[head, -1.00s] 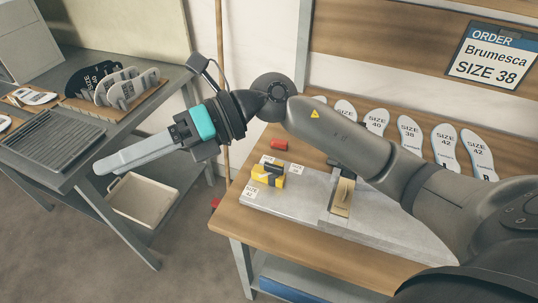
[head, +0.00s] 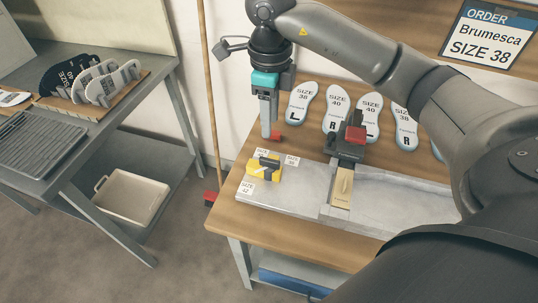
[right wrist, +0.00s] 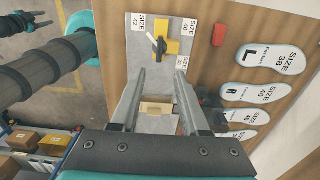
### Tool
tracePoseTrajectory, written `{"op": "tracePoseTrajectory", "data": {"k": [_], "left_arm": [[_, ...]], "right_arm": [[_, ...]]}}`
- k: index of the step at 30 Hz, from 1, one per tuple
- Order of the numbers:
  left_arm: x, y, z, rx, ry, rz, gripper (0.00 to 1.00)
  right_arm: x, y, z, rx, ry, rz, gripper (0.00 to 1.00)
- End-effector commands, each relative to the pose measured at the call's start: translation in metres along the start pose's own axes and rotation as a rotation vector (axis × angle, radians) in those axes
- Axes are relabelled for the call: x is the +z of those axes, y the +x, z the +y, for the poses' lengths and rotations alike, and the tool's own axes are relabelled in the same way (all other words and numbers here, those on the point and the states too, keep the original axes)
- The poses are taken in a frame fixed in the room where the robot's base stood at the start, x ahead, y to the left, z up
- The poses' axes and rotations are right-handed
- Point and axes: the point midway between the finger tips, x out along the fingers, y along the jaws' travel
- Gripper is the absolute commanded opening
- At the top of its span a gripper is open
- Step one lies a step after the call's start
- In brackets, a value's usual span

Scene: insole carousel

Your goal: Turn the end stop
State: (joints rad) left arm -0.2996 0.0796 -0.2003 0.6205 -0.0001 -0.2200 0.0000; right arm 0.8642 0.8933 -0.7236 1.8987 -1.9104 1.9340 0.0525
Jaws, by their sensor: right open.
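The end stop is a yellow block (head: 262,172) with a dark lever on top. It sits at the left end of the grey plate (head: 385,205), among the size labels. The right wrist view shows the yellow end stop (right wrist: 172,47) and its black lever (right wrist: 157,42) ahead of the fingertips. My right gripper (head: 266,134) points down above and behind the end stop. Its fingers (right wrist: 160,73) are apart with nothing between them, and it does not appear to touch the end stop. My left gripper is not seen in the head view.
A small red piece (head: 278,137) is close to my right fingers. Insoles (head: 337,108) line the back of the table. A side bench (head: 85,135) stands at left.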

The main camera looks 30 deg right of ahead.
Motion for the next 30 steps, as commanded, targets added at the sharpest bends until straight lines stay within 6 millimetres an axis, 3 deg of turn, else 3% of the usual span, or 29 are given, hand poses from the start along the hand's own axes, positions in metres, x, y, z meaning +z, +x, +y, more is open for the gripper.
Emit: {"op": "tracePoseTrajectory", "data": {"k": [9,15,21,30], "left_arm": [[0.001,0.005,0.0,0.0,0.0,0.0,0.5],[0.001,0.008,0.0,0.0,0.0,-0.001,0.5],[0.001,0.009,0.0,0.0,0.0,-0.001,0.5],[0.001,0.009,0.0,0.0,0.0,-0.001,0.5]], "right_arm": [[-0.001,0.073,0.002,0.005,0.0,0.004,0.45],[0.0,0.105,0.001,0.004,0.0,0.001,0.45],[0.001,0.12,0.001,0.002,-0.001,-0.001,0.45],[0.001,0.122,0.001,0.002,-0.001,-0.002,0.45]]}}
